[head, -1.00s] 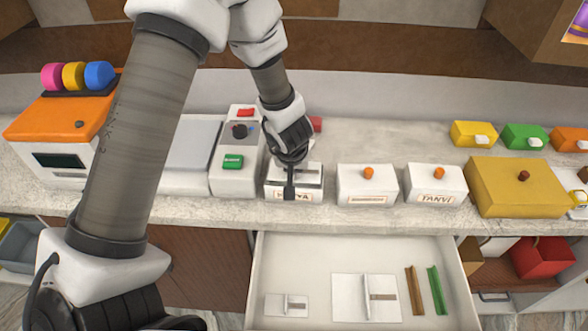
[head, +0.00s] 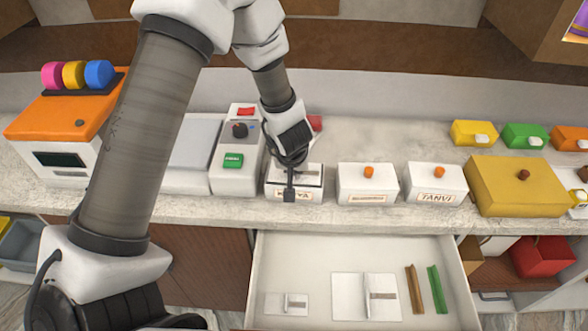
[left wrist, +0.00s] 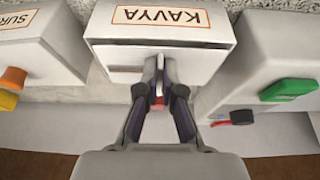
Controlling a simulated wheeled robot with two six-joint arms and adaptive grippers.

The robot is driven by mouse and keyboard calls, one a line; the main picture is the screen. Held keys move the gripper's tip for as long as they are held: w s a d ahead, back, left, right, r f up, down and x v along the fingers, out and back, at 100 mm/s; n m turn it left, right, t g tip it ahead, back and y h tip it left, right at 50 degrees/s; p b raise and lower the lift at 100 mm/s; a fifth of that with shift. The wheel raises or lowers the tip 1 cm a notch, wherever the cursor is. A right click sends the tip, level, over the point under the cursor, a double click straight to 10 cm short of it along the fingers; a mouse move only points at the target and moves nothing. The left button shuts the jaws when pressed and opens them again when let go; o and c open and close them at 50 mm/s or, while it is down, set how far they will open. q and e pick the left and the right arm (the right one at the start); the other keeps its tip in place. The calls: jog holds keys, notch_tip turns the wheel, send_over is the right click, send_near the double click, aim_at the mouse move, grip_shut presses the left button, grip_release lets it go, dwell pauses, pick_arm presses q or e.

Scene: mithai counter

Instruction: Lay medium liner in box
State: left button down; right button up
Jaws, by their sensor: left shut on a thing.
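The white KAVYA box (head: 316,192) stands open on the counter, partly hidden in the head view by my left gripper (head: 288,190). In the left wrist view the KAVYA box (left wrist: 215,30) is directly ahead of my left gripper (left wrist: 159,92). The gripper is shut on a thin white upright piece (left wrist: 160,66), which looks like the tab of a liner. The rest of the liner is mostly hidden, so I cannot tell whether it lies flat on the box floor. My right gripper is in neither view.
The open drawer (head: 320,255) below holds a small liner (head: 275,303), a large liner (head: 348,297) and brown and green strips. White boxes (head: 367,187), one marked TANVI (head: 437,182), stand to the right. A grey machine (head: 232,177) stands close at the left.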

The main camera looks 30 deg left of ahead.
aim_at(294, 182)
pick_arm(q)
jog(key=shift+f+b, duration=0.75)
jog(key=shift+f, duration=0.25)
jog(key=shift+f+b, duration=0.95)
jog(key=shift+f, duration=0.3)
jog(key=shift+f+b, duration=0.3)
jog(key=shift+f, duration=0.25)
jog(key=shift+r, duration=0.1)
